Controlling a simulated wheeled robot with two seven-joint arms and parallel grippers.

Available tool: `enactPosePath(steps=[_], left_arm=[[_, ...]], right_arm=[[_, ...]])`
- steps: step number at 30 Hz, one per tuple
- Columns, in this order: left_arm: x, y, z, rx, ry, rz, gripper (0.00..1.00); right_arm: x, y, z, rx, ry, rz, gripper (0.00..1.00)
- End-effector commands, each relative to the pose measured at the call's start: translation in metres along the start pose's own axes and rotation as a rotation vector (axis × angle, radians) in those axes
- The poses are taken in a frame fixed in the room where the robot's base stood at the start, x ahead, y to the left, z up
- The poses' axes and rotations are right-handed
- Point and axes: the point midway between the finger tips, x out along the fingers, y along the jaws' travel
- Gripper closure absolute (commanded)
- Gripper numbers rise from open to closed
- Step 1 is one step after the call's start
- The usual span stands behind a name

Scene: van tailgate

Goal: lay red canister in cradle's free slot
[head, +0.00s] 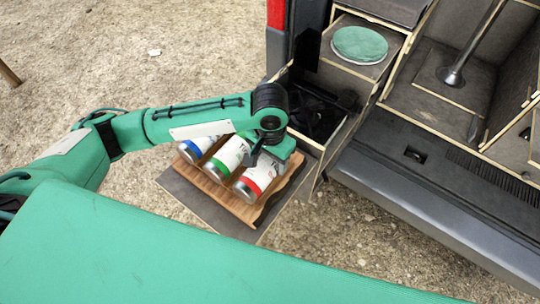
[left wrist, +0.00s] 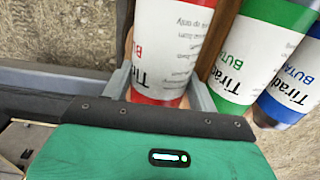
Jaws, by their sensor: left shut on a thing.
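The red canister (head: 256,181) has a white label with a red band. It lies parallel to the green canister (head: 230,155) and the blue canister (head: 203,144) at the right end of the wooden cradle (head: 222,192). My left gripper (head: 268,158) is shut on the red canister. In the left wrist view its fingers are on either side of the red canister (left wrist: 167,45), with the green canister (left wrist: 248,50) and blue canister (left wrist: 292,85) to the right. The gripper hides part of the slot, so I cannot tell whether the red canister is fully seated. My right gripper is not in view.
The cradle sits on a grey board (head: 183,185) beside the van. Behind the gripper is an open dark drawer (head: 315,115), with a green round lid (head: 360,45) above it. The van's bumper (head: 430,195) is at the right. Bare gravel lies to the left.

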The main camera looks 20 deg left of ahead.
Motion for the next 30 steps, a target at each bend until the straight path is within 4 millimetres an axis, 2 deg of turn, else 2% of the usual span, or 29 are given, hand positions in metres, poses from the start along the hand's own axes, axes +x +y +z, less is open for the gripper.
enactPosePath(steps=[12,13,16,26,30], left_arm=[[0.005,0.000,0.000,0.000,0.000,0.000,0.73],[0.005,0.000,0.000,0.000,0.000,0.000,0.37],[0.005,0.000,0.000,0.000,0.000,0.000,0.17],[0.004,0.000,0.000,0.000,0.000,0.000,0.16],[-0.008,0.001,-0.001,0.000,0.002,0.001,0.16]], right_arm=[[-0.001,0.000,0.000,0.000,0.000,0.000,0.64],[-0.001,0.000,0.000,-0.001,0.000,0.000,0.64],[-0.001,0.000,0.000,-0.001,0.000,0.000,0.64],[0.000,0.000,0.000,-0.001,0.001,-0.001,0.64],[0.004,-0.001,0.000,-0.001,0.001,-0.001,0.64]])
